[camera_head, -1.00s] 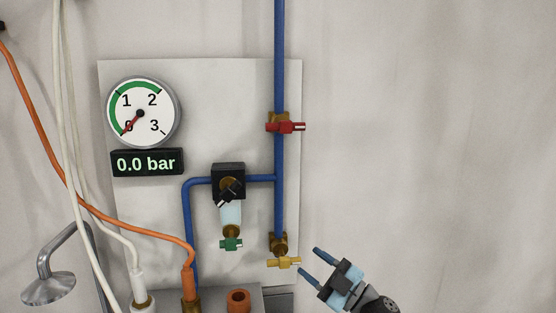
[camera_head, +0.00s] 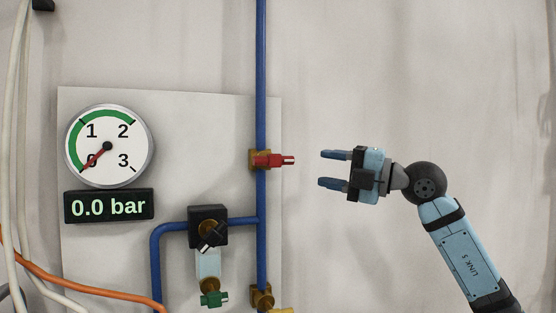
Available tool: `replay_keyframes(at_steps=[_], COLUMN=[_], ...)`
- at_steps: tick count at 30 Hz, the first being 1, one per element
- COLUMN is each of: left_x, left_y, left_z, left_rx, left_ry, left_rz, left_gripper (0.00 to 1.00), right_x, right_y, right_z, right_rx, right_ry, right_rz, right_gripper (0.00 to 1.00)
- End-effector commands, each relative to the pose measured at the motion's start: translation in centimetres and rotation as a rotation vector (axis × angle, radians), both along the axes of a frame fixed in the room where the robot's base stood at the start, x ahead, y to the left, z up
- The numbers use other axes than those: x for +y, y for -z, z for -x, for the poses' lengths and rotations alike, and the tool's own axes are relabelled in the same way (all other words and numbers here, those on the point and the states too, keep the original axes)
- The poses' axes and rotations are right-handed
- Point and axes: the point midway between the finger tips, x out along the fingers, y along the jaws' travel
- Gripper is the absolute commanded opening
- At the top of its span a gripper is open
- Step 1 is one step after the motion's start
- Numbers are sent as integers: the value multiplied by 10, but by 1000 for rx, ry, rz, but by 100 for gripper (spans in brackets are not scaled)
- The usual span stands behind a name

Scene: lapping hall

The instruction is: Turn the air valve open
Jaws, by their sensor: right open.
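The air valve with a red handle (camera_head: 275,160) sits on a brass body on the vertical blue pipe (camera_head: 261,80). Its handle points right, crosswise to the pipe. My right gripper (camera_head: 328,169) is open and empty, just right of the handle and slightly lower. Its fingers point left toward the handle, with a gap between them. The round gauge (camera_head: 122,142) has its red needle at 0, and the display (camera_head: 110,205) below it reads 0.0 bar. My left gripper is not in view.
A black regulator (camera_head: 207,227) with a clear bowl and green tap (camera_head: 214,299) is below left of the valve. A yellow handle (camera_head: 281,310) is at the bottom edge. Orange (camera_head: 70,283) and white hoses hang at left. The wall at right is clear.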

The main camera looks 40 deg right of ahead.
Motion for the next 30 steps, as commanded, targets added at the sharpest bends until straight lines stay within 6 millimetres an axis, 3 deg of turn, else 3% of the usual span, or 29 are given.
replay_keyframes(at_steps=[9, 15, 28, 30], left_x=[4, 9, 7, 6], left_y=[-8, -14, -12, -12], left_z=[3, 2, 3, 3], left_rx=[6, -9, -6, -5], left_ry=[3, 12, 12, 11], left_rz=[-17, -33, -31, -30], left_gripper=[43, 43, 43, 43], right_x=[36, 51, 57, 57], right_y=[-14, -15, -15, -15], right_z=[-58, -82, -91, -91], right_rx=[-3, -1, -1, -1], right_ry=[-4, -4, -2, -2], right_rz=[-2, -3, 0, 0], right_gripper=[45, 45, 45, 32])
